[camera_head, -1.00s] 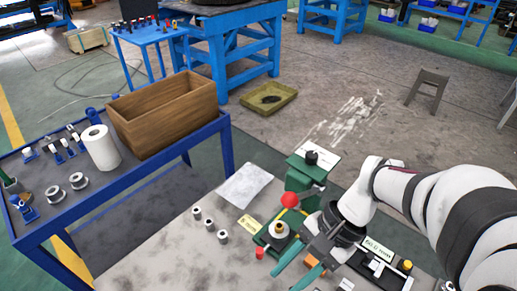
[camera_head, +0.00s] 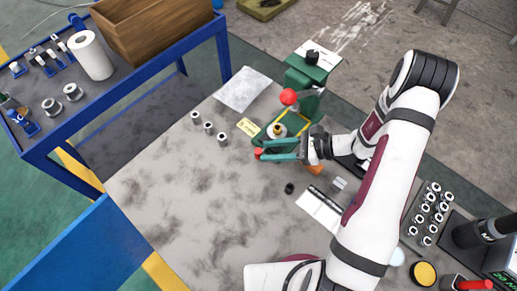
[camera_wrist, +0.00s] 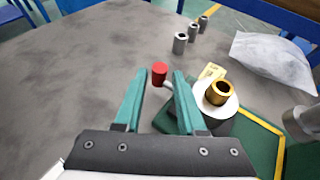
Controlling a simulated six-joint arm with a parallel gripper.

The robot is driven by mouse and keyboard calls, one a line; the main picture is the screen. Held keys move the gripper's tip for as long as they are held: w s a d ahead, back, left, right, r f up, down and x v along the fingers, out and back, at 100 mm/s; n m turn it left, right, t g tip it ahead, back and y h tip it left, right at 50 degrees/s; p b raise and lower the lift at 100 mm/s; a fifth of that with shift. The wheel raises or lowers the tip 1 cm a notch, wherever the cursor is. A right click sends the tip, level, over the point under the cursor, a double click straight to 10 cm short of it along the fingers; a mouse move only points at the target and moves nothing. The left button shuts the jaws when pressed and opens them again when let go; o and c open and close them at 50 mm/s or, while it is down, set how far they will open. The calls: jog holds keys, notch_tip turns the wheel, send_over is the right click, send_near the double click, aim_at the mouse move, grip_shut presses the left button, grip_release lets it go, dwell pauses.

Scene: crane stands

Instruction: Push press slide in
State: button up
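The green press (camera_head: 304,76) with a red ball on its lever (camera_head: 288,97) stands at the back edge of the grey table. Its slide carries a white round seat (camera_wrist: 216,99) with a brass-coloured bushing (camera_wrist: 220,93) on it; the seat also shows in the head view (camera_head: 277,132). A red handle knob (camera_wrist: 159,74) sticks out from the slide and also shows in the head view (camera_head: 258,153). My gripper (camera_wrist: 159,84) is open, its teal fingers on either side of the knob's line. The knob shows between the fingertips; I cannot tell whether they touch it.
Several grey metal bushings (camera_head: 209,127) stand left of the press. A clear bag (camera_head: 242,89) lies behind them and a yellow label (camera_head: 248,127) lies beside the press. A tray of bushings (camera_head: 428,215) is at the right. The table's left front is bare.

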aim_at(262, 151)
jog(key=shift+x, duration=1.95)
grip_shut()
